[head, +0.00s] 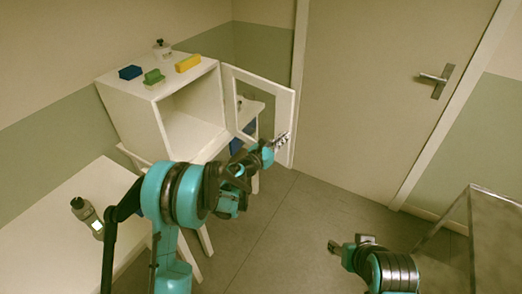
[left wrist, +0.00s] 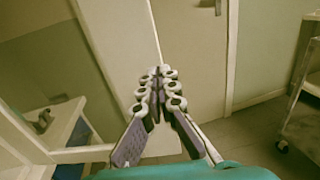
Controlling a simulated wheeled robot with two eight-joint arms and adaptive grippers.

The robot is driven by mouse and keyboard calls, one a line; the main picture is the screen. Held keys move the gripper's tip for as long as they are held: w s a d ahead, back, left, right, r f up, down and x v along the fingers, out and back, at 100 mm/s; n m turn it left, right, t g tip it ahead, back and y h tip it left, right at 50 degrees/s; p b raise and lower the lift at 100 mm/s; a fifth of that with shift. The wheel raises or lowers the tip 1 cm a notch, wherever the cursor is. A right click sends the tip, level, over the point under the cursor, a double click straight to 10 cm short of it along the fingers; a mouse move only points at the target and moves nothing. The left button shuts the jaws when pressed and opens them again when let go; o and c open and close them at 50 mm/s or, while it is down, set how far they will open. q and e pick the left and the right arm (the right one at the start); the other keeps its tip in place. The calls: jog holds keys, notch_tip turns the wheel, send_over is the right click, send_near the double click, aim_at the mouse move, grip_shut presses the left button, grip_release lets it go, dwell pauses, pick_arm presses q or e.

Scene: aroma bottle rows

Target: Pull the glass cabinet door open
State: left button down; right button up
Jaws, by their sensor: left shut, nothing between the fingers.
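The white cabinet (head: 160,108) stands on a white table with its front uncovered. Its glass door (head: 286,106), a white frame around a clear pane, stands swung well open to the right. My left gripper (head: 283,140) is at the lower part of the door's free edge, shut and empty. In the left wrist view its fingers (left wrist: 158,74) are closed together, with the door's pale frame (left wrist: 82,155) to their left and behind. I cannot tell whether they touch the door. My right gripper (head: 336,247) is low at the right, away from the cabinet; its jaws are too small to read.
A blue block (head: 130,72), a green block (head: 153,77), a yellow block (head: 188,63) and a small bottle (head: 161,47) are on the cabinet. A room door (head: 360,100) is behind; a metal cart (head: 495,225) stands right.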

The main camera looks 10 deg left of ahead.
pick_arm(q)
jog(key=w+d, duration=0.3)
jog(key=w, duration=0.2)
jog(key=w+d+n+t+y, duration=0.1)
jog(key=w+d, duration=0.3)
jog(key=w, duration=0.2)
jog(key=shift+w+y, duration=0.3)
jog(key=shift+s+a+f, duration=0.1)
